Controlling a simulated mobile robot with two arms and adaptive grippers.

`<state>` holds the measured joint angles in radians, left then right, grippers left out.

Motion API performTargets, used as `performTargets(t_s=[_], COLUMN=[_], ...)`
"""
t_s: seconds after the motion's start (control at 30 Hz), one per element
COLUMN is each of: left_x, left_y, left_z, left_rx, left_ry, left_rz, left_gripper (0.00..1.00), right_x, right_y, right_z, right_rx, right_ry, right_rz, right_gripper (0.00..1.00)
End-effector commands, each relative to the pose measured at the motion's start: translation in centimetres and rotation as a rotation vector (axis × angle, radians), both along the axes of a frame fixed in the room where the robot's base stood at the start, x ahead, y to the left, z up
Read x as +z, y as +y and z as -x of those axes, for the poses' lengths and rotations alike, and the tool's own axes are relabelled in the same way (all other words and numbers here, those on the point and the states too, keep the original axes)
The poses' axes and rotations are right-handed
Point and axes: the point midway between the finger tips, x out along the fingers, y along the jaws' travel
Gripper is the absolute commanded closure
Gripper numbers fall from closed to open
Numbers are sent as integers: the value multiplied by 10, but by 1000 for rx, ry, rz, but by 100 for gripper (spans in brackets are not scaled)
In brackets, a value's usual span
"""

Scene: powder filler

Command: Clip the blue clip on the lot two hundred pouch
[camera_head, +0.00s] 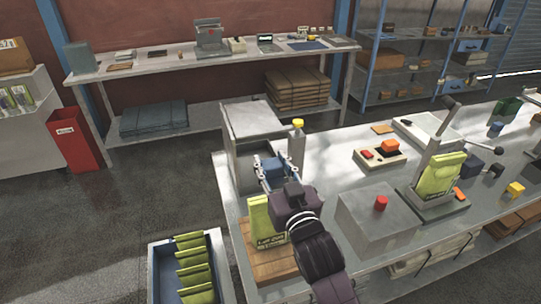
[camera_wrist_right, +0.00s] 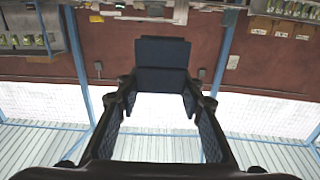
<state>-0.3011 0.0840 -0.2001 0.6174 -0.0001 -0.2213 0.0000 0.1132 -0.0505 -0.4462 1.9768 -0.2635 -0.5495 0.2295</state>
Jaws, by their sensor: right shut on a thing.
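My right gripper (camera_head: 271,172) is shut on the blue clip (camera_wrist_right: 162,65). In the right wrist view the clip is a dark blue block held between the two fingertips. In the head view the gripper is raised over the bench's left end, just above and behind a green pouch (camera_head: 260,222). That pouch stands upright on a wooden board (camera_head: 271,265), partly hidden by my right arm. It carries a dark printed label that seems to start with LOT; its number is hard to read. The clip and pouch look apart. My left gripper is out of view.
A yellow-capped bottle (camera_head: 297,145) stands close behind the gripper. A grey box with a red button (camera_head: 381,203) and another green pouch (camera_head: 441,175) in a lever machine are to the right. A blue bin (camera_head: 158,272) of green pouches is at front left.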

Motion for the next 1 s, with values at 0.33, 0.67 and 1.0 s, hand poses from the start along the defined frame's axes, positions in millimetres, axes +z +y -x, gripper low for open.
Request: performTargets(t_s=[0.33,0.67,1.0], left_x=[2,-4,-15], left_y=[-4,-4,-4], left_z=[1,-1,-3], left_rx=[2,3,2], left_ry=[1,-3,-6], left_rz=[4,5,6], left_gripper=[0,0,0], right_x=[1,-12,-30], right_y=[0,0,0], right_z=[0,1,1], right_rx=[0,0,0], right_ry=[0,0,1], right_rz=[0,1,1], right_gripper=[82,82,82])
